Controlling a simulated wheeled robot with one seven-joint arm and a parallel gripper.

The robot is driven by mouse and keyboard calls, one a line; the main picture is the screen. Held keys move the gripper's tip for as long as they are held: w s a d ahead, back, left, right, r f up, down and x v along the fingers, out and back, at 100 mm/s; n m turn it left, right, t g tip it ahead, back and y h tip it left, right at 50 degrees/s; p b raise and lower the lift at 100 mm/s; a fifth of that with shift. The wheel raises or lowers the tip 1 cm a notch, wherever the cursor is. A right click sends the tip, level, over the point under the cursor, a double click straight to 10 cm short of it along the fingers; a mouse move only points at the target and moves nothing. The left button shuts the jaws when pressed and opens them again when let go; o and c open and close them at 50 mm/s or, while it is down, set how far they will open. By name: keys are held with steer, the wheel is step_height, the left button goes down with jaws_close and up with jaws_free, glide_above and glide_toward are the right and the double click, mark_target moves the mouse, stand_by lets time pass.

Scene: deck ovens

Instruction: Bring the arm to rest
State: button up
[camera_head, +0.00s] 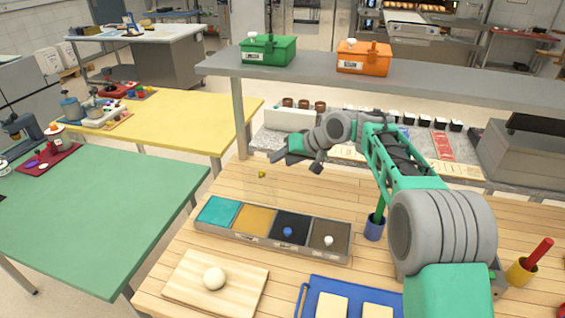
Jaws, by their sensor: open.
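My arm reaches from the lower right over the wooden table (175,285). My gripper (292,162) hangs in the air above the back part of that table, pointing left and down. Its jaws are open and I see nothing between them. A small yellow knob (262,174), seemingly on a faint clear box, shows below and left of the gripper, apart from it in the picture. My forearm hides part of the back counter.
A long box (299,252) with teal, yellow, black and brown sections lies mid-table. In front are a board (188,287) with a pale ball (214,278) and a blue tray (312,284). A blue cup (374,231) stands near my arm. A grey shelf (225,65) crosses behind.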

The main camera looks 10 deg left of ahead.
steer(key=s+d+r+m+t+h, duration=0.1)
steer(key=s+d+r+h, duration=0.1)
steer(key=s+d, duration=0.5)
steer(key=s+d+r+m+h, duration=0.15)
steer(key=s+d, duration=0.25)
steer(key=d, duration=0.5)
steer(key=s+d+f+m+h, duration=0.1)
steer(key=s+d+f+h, duration=0.1)
steer(key=s+d, duration=0.5)
steer(key=s+d+f+m+g+h, duration=0.1)
steer(key=s+d+f, duration=0.4)
steer(key=s, duration=0.9)
steer(key=shift+d+h, duration=0.75)
steer(key=shift+d, duration=0.35)
steer(key=shift+c, duration=0.5)
